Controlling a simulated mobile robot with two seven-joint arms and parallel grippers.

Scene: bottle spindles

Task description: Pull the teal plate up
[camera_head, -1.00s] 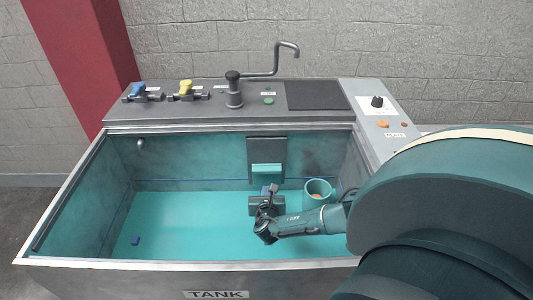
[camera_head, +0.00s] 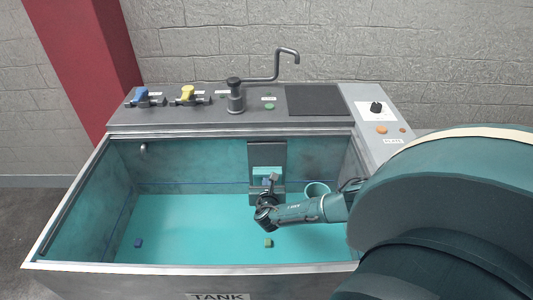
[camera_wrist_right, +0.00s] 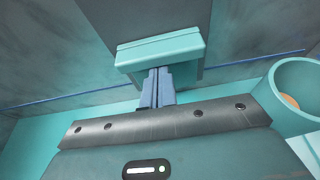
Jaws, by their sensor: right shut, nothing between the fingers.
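The teal plate (camera_head: 262,172) sits on a dark upright panel on the tank's back wall. In the right wrist view the teal plate (camera_wrist_right: 160,47) is a wide ledge with a front lip, just ahead of my fingers. My right gripper (camera_head: 266,182) is inside the tank, in front of the plate's lower part. In the wrist view the right gripper's (camera_wrist_right: 157,76) blue-grey fingers are shut together and empty. Their tips are at the plate's lower edge; I cannot tell whether they touch. My left gripper is not in view.
A teal cup (camera_head: 317,188) stands close to the right of my right gripper. A small yellowish block (camera_head: 268,242) and a blue block (camera_head: 138,243) lie on the tank floor. The tank's front rim (camera_head: 150,267) is nearest. The left of the tank is mostly clear.

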